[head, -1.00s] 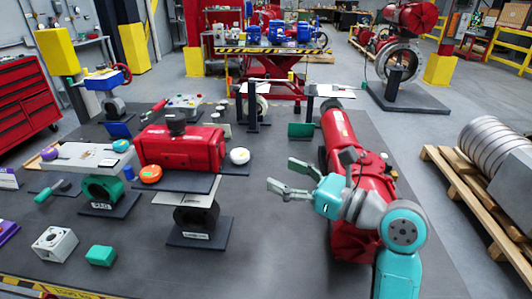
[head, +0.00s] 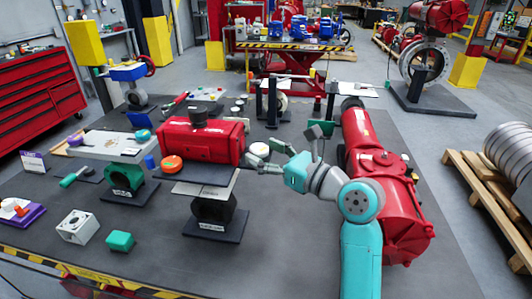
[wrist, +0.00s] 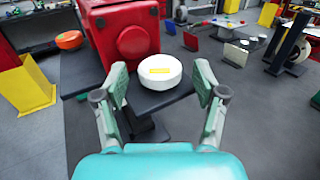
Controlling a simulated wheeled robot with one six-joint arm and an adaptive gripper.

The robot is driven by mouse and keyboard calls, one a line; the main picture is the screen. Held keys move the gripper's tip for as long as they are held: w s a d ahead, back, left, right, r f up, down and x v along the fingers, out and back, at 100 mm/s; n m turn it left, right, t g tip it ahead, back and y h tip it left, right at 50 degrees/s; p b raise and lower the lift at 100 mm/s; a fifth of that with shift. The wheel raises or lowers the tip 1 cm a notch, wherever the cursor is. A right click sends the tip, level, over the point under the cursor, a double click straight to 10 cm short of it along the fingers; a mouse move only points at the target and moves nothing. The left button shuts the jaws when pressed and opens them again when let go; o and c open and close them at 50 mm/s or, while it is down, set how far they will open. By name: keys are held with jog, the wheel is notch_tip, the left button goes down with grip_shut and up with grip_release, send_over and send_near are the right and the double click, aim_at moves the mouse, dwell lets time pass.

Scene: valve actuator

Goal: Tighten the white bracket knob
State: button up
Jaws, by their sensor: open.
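The white round knob (wrist: 150,87) with a yellow label sits on a dark plate (wrist: 160,101) beside the red actuator body (wrist: 122,35) in the wrist view. In the head view the knob (head: 259,149) shows at the right end of the red actuator (head: 201,142), partly covered by my fingers. My gripper (wrist: 161,72) is open, with one finger on the left and one on the right of the knob. In the head view my gripper (head: 252,158) reaches in from the right. I cannot tell whether either finger touches the knob.
An orange knob (head: 171,165) sits at the actuator's front left. A black valve (head: 212,212) stands below the plate. A large red actuator (head: 385,190) lies close to the right of my arm.

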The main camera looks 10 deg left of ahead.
jog(key=c, duration=1.1)
jog(key=shift+s+a+f+m+t+h, duration=0.1)
jog(key=shift+m+t+h, duration=0.35)
jog(key=shift+t, duration=0.1)
jog(key=shift+s+a+m+t+h, duration=0.1)
jog(key=shift+m+t+h, duration=0.25)
jog(key=shift+m+t, duration=0.15)
jog(key=shift+c, duration=0.2)
jog(key=shift+s+a+m+t+h, duration=0.1)
jog(key=shift+m+t+h, duration=1.15)
jog(key=shift+t+h, duration=0.25)
jog(key=o, duration=1.1)
jog(key=shift+o, duration=0.2)
